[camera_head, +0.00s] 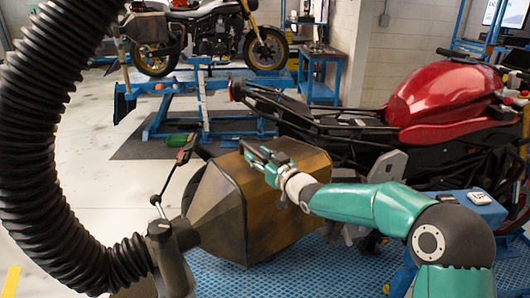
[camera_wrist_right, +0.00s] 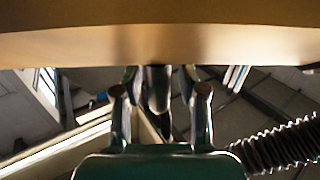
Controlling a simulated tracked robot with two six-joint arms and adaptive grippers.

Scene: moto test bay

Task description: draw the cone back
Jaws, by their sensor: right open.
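The cone (camera_head: 222,204) is a brownish-gold metal hood, boxy at the right and tapering to the left toward a thick black ribbed hose (camera_head: 38,120). My right gripper (camera_head: 256,153) is open at the hood's upper side, in front of its top in the head view. In the right wrist view a tan surface (camera_wrist_right: 160,45), likely the hood, fills the upper part close to the fingers. A dark rounded bar (camera_wrist_right: 158,92) shows between the two fingers; I cannot tell whether they touch it. My left gripper is not in view.
A red-tanked motorcycle (camera_head: 446,95) stands behind and right of the hood. A jointed stand with a dark lever (camera_head: 171,180) is at the hood's left. Another motorcycle sits on a blue lift (camera_head: 205,115) at the back. Pale floor at left is mostly clear.

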